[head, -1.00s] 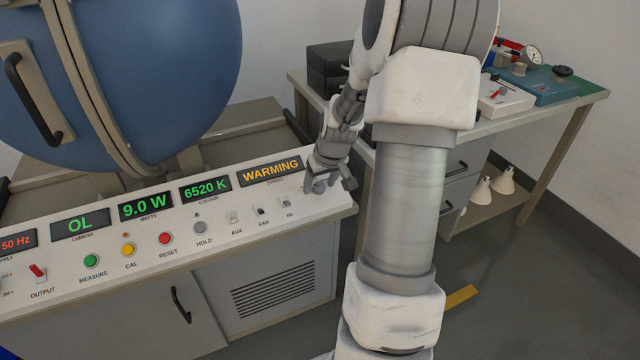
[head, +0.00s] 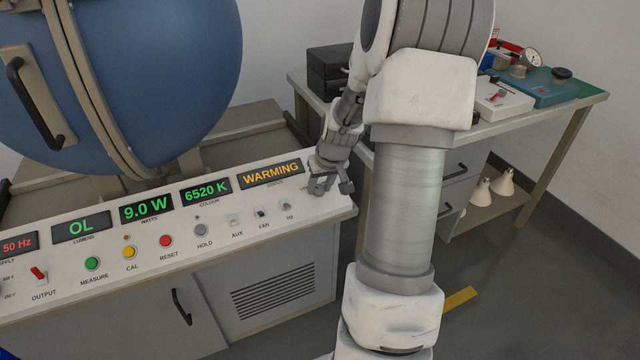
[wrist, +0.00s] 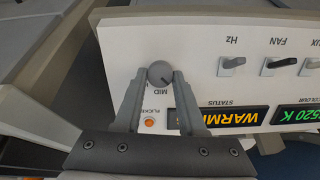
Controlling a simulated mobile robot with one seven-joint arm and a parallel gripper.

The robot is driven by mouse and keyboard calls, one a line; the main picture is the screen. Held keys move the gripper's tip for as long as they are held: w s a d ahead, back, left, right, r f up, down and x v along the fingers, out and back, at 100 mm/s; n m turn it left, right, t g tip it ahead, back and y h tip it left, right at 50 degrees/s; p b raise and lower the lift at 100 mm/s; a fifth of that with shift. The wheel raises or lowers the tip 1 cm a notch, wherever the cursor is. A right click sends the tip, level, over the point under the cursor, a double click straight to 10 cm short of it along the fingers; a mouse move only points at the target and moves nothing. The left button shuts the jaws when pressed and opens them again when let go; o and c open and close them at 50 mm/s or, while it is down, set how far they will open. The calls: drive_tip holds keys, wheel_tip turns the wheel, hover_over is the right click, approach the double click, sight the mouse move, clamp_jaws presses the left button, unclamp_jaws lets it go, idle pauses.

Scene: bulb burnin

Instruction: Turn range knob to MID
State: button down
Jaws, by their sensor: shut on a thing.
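The range knob is a round grey knob (wrist: 159,74) on the white panel. It shows in the wrist view with a small dark mark near its lower right edge. The letters MID (wrist: 161,92) are upside down just below it, and other position letters are partly covered. My gripper (wrist: 158,78) is shut on the knob, one finger on each side. In the head view my gripper (head: 330,186) is at the right end of the console panel (head: 215,262), and its fingers hide the knob.
An orange lamp (wrist: 149,123) labelled FLICKER is below the knob in the wrist view. The status display (head: 271,173) reads WARMING. The Hz switch (head: 287,206) and FAN switch (head: 260,212) stand close to my gripper. A side bench (head: 545,114) is behind my arm.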

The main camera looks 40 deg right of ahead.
drive_tip(key=m+p, duration=0.1)
drive_tip(key=m, duration=0.7)
drive_tip(key=shift+s+d+y, duration=0.1)
drive_tip(key=shift+y, duration=0.2)
drive_tip(key=shift+m, duration=0.3)
drive_tip(key=c, duration=0.5)
unclamp_jaws()
drive_tip(key=p+v, duration=0.4)
drive_tip(key=v, duration=1.3)
drive_tip(key=shift+s+p, duration=0.35)
